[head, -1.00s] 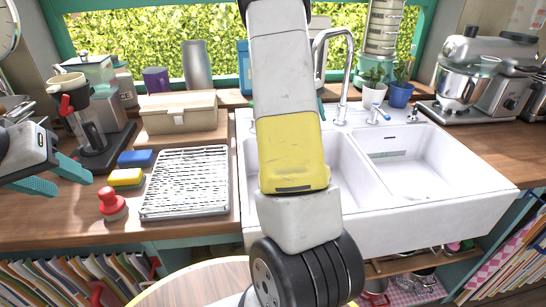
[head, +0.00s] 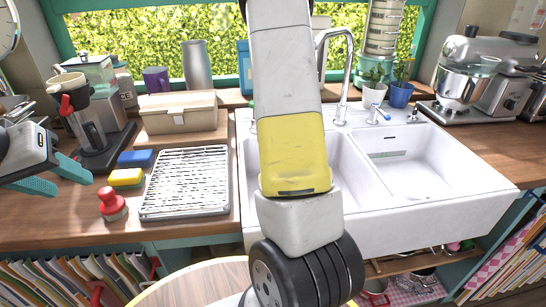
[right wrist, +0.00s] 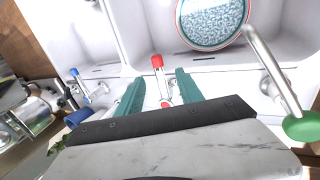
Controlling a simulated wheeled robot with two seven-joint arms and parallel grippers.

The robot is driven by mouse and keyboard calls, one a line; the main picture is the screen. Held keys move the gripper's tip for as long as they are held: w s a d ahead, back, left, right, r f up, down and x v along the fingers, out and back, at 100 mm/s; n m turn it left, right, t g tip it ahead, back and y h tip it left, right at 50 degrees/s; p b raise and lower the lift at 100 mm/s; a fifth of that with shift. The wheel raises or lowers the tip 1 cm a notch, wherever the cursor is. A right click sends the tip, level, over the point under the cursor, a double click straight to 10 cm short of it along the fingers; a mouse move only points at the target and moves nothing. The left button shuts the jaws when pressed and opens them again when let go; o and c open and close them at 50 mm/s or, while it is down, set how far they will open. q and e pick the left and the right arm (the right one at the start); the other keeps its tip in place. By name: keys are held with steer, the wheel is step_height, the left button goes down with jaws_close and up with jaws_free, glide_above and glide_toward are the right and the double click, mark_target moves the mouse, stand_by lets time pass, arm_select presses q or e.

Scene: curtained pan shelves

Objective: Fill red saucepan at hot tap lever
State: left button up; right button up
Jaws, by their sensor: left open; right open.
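In the right wrist view, a red-handled tap lever (right wrist: 157,62) stands between the spread teal fingers of my right gripper (right wrist: 158,80), which is open. I cannot tell whether a finger touches the lever. A round pan with a red outer edge (right wrist: 243,12), which looks like the red saucepan, is in the sink basin at the top of that view; its inside is speckled blue and white. In the head view my right arm hides the pan and red lever. My left gripper (head: 72,182) is open and empty at the left, over the counter.
The white double sink (head: 430,190) has a tall chrome spout (head: 348,60). A blue lever (head: 378,114) stands behind the right basin, which looks empty. A drying rack (head: 187,180), sponges (head: 127,178) and a red-knobbed item (head: 112,203) lie left of the sink.

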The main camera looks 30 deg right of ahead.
steer(key=shift+v, duration=1)
